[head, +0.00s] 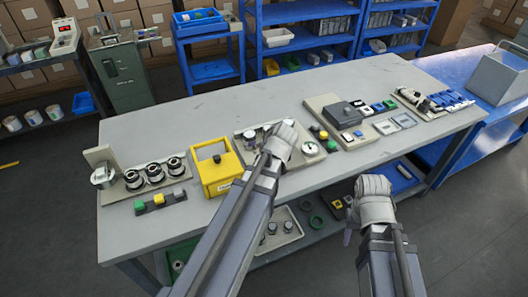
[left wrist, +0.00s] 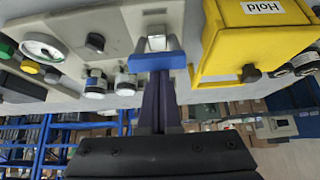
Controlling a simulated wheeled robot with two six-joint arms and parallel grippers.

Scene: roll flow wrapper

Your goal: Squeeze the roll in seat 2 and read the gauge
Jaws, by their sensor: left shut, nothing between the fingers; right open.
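My left gripper (left wrist: 157,45) reaches over the panel with the gauge, and its arm hides part of that panel in the head view (head: 282,140). It is shut with nothing held; a pale block shows at its tips in the left wrist view, and I cannot tell if they touch. The round white gauge (head: 309,148) is just right of this gripper; its reading is too small to make out. It also shows in the left wrist view (left wrist: 42,47). Three dark-and-silver rolls (head: 154,172) stand in a row at the left; seat numbers are unreadable. My right gripper (head: 375,192) is open at the bench's front edge.
A yellow box (head: 215,168), marked Hold in the left wrist view (left wrist: 262,35), stands between the rolls and the gauge panel. Coloured buttons (head: 160,200) lie in front of the rolls. A grey-lidded device (head: 342,114) is to the right. The bench's back left is clear.

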